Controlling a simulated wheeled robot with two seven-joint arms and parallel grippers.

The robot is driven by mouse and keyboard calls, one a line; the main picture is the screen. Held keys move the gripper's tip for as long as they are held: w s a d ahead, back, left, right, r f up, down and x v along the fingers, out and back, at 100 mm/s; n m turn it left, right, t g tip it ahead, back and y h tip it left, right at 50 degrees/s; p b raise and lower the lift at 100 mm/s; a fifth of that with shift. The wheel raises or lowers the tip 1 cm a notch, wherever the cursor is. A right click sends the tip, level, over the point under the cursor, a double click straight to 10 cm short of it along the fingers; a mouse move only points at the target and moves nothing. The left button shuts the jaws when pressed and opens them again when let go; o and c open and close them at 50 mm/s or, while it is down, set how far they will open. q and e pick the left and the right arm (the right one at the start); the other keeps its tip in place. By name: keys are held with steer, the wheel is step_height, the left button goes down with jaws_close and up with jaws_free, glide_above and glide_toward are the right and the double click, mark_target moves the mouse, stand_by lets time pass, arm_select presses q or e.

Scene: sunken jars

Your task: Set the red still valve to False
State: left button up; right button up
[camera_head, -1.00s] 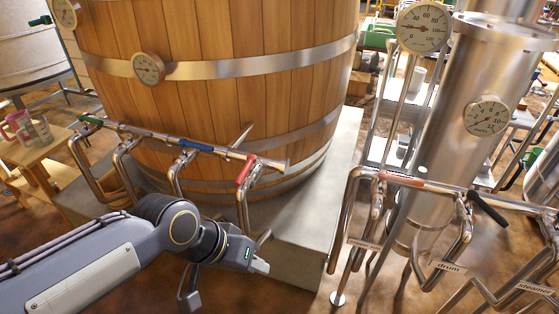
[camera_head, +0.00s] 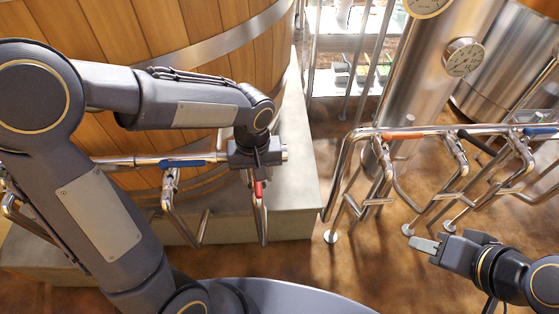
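A red valve handle (camera_head: 258,188) shows at the right end of the pipe in front of the wooden vat. My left gripper (camera_head: 256,152) is directly above it in the picture, at the pipe end, and partly hides it. Its fingers are hidden, so I cannot tell its opening or whether it touches the handle. The frames do not show which red one is the still valve. My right gripper (camera_head: 424,244) is below that pipe, apart from both handles. Its fingers show as one block.
A blue handle (camera_head: 182,163) lies along the vat pipe. A black handle (camera_head: 477,142) and another blue handle (camera_head: 540,130) sit on the right pipe. Bent outlet pipes (camera_head: 440,205) hang between. Bare floor (camera_head: 340,262) is in front of the stone plinth (camera_head: 290,205).

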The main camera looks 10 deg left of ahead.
arm_select(q)
step_height(320, 180, down, 2)
steer(key=shift+f+b, duration=0.2)
steer(key=shift+b, duration=0.25)
steer(key=shift+r+p, duration=0.45)
steer(key=shift+r, duration=0.05)
steer(key=shift+a+f, duration=0.1)
steer(key=shift+f+b, duration=1.3)
arm_select(e)
steer(key=shift+f, duration=1.8)
